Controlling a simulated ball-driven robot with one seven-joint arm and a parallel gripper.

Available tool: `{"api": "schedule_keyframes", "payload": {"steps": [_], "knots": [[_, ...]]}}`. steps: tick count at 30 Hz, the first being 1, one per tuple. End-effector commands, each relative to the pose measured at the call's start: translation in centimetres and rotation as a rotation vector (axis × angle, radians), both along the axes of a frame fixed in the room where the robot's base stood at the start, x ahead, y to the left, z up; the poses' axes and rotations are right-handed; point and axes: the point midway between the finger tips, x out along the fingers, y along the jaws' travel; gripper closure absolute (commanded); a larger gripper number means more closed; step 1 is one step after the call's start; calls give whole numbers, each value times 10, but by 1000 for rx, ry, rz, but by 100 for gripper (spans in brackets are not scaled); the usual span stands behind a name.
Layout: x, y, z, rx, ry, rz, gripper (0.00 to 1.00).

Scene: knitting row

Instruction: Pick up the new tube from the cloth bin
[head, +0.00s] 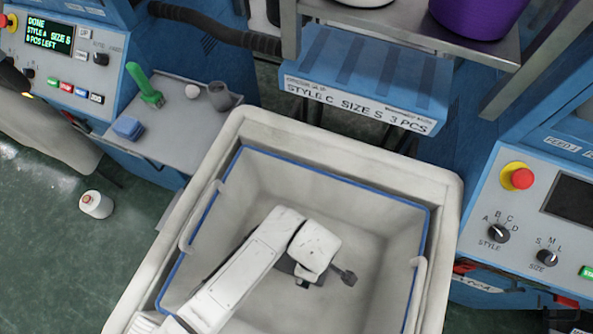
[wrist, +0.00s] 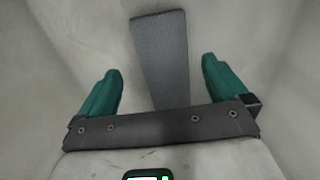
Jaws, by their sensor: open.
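The new tube (wrist: 160,45) is a flat, dark grey, ribbed strip on the pale cloth in the wrist view. It is wider at its far end and narrows toward my gripper (wrist: 161,72). My green fingers are open, one on each side of the tube's near part, with gaps on both sides. The tube's near end is hidden behind my gripper's dark bar. In the head view, my arm reaches down into the cloth bin (head: 385,190), a pale lined bin with a blue edge.
The bin's walls rise around my arm. A grey side table (head: 190,120) holds a green brush (head: 150,95), a blue block (head: 128,128) and a grey cup (head: 220,95). A control panel with a red button (head: 521,178) is at right.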

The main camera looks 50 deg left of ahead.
Motion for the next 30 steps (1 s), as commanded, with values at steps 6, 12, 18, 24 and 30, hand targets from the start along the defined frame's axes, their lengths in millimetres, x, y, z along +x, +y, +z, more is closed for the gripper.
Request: {"api": "schedule_keyframes", "payload": {"steps": [6,12,18,24,30], "knots": [[-3,-2,-31,0,2,-2,0],[-3,-1,-45,0,1,-1,0],[-3,-1,-45,1,1,0,0],[-3,-1,-45,0,0,0,17],[-3,-1,-45,0,0,0,36]]}}
